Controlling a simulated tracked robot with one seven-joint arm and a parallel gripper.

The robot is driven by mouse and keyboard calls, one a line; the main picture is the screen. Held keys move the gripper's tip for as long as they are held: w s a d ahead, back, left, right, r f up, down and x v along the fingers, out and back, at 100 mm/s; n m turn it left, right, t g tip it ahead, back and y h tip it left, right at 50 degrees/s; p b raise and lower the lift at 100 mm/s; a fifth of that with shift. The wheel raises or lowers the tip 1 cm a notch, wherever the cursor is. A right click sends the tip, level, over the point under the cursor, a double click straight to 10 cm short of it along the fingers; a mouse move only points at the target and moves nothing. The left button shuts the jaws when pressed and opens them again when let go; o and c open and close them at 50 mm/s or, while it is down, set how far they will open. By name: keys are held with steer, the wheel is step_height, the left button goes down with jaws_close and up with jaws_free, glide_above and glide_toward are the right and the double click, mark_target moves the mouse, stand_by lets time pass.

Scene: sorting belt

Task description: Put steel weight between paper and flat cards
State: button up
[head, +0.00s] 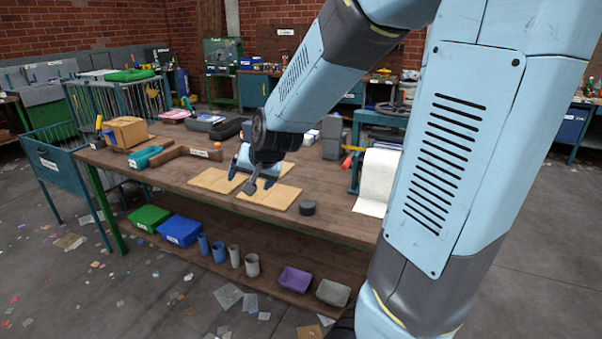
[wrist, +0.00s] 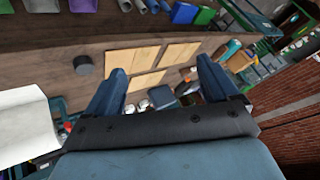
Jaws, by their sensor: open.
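The steel weight, a short dark cylinder (head: 307,208), stands on the wooden bench near its front edge. It lies in the gap between the tan flat cards (head: 269,196) on its left and the white paper (head: 376,182) on its right, apart from both. The wrist view also shows the weight (wrist: 83,66), the cards (wrist: 132,61) and the paper (wrist: 27,125). My gripper (head: 252,182) is open above the cards, with nothing between its fingers. In the wrist view my gripper (wrist: 158,75) has the weight outside its left finger. My gripper partly hides the cards.
A cardboard box (head: 127,131) and a teal tool (head: 145,156) are on the bench's left. Grey blocks (head: 332,137) stand behind the weight. Blue (head: 181,231) and purple (head: 295,280) bins and several cups are on the lower shelf. Bare bench surrounds the weight.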

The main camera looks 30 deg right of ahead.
steer(key=s+d+r+n, duration=0.1)
steer(key=s+r, duration=0.2)
steer(key=s, duration=0.4)
steer(key=s+r+n+g+h, duration=0.1)
steer(key=s+r+n, duration=0.1)
steer(key=s+r, duration=0.2)
steer(key=s+d+r+n+g, duration=0.1)
steer(key=s+r+n, duration=0.1)
steer(key=s, duration=0.8)
steer(key=shift+s+d+r, duration=0.25)
steer(key=shift+d+r, duration=0.05)
steer(key=shift+r, duration=0.5)
